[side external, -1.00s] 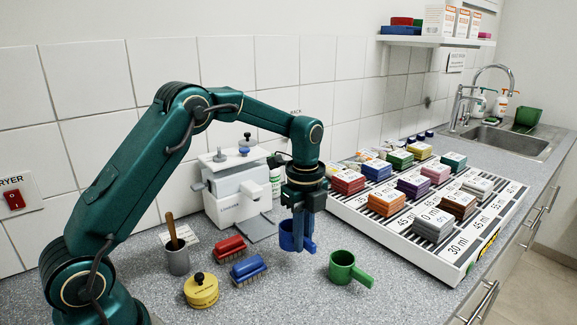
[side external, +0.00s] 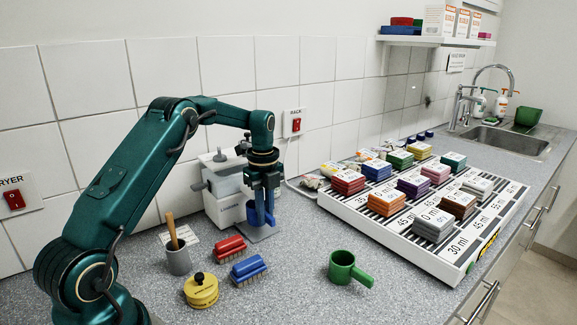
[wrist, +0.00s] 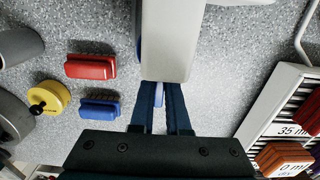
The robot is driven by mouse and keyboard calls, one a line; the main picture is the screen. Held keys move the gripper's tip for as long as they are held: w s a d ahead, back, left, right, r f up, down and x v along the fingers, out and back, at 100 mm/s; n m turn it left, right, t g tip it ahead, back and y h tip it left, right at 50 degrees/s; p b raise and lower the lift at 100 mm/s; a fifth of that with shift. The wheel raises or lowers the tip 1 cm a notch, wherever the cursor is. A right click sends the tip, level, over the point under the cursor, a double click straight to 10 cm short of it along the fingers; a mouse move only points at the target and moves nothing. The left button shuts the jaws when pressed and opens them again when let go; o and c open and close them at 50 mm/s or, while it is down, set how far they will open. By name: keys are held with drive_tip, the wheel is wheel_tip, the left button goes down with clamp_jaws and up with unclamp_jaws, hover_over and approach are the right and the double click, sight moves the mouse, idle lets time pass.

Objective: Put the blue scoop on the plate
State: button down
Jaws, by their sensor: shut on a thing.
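The blue scoop (side external: 252,213) hangs from my gripper (side external: 263,214), which is shut on its handle (wrist: 158,96). The grey plate (side external: 260,236) lies at the foot of the white machine (side external: 224,200). In the side view the scoop is in front of the machine and over the plate; I cannot tell whether it touches the plate. In the wrist view the machine's pale top (wrist: 172,40) covers most of the scoop, and only the handle and perhaps a blue sliver at the left show.
A red brush (side external: 230,249), a blue brush (side external: 248,270), a yellow weight (side external: 201,291) and a grey cup (side external: 178,258) stand nearby. A green scoop (side external: 343,268) lies to the right. A white rack (side external: 448,270) of coloured blocks fills the right.

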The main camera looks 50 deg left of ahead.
drive_tip(key=shift+f, duration=0.3)
drive_tip(key=shift+f, duration=0.35)
drive_tip(key=c, duration=0.9)
unclamp_jaws()
drive_tip(key=shift+r, duration=0.1)
